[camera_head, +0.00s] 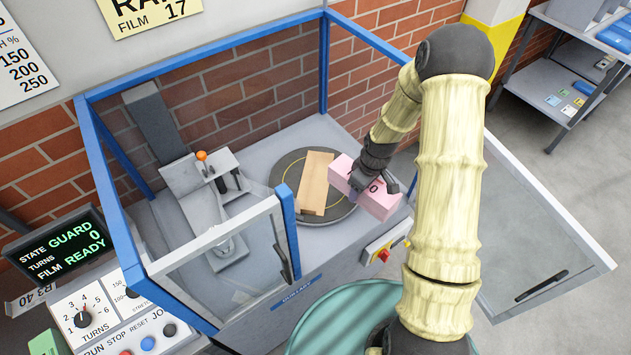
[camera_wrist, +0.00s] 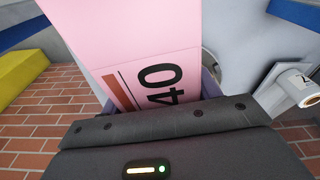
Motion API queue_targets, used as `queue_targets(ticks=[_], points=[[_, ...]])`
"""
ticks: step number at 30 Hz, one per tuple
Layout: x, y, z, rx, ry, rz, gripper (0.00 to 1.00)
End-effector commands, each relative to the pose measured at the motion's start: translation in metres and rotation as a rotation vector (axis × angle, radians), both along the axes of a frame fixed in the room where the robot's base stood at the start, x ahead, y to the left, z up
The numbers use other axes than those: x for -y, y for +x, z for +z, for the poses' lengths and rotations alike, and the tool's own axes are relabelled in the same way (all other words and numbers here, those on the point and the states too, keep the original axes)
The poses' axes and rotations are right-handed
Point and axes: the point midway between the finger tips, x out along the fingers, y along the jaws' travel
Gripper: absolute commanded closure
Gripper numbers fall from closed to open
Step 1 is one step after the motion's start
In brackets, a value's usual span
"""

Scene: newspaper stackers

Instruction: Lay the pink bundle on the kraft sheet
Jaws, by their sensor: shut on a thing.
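The pink bundle (camera_head: 374,200) is in my gripper (camera_head: 372,184), which is shut on it. In the wrist view the pink bundle (camera_wrist: 135,35) fills the top middle and shows a printed "40". The kraft sheet (camera_head: 315,182) is a tan strip lying on the round dark turntable (camera_head: 288,175) inside the blue-framed guard. The bundle is at the right side of the turntable, beside the kraft sheet in the head view, and covers part of the turntable's right edge. I cannot tell how high the bundle is above the turntable.
The guard's left door (camera_head: 232,250) stands at the front left of the turntable. The right door (camera_head: 545,235) is swung open to the right. A grey mechanism with an orange knob (camera_head: 201,156) stands left of the turntable. A red button box (camera_head: 384,254) sits at the front edge.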

Motion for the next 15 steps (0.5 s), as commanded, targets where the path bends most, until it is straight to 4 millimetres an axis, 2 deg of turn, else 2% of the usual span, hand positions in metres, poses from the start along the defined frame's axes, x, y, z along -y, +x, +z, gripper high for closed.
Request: queue_targets(ticks=[1,4,8,15], points=[[-0.004,0.013,-0.011,0.008,0.000,-0.043,1.00],[-0.011,0.036,-0.020,0.008,0.000,-0.161,1.00],[-0.023,0.065,-0.028,0.008,0.000,-0.313,1.00],[-0.057,0.110,-0.034,0.007,0.002,-0.575,1.00]])
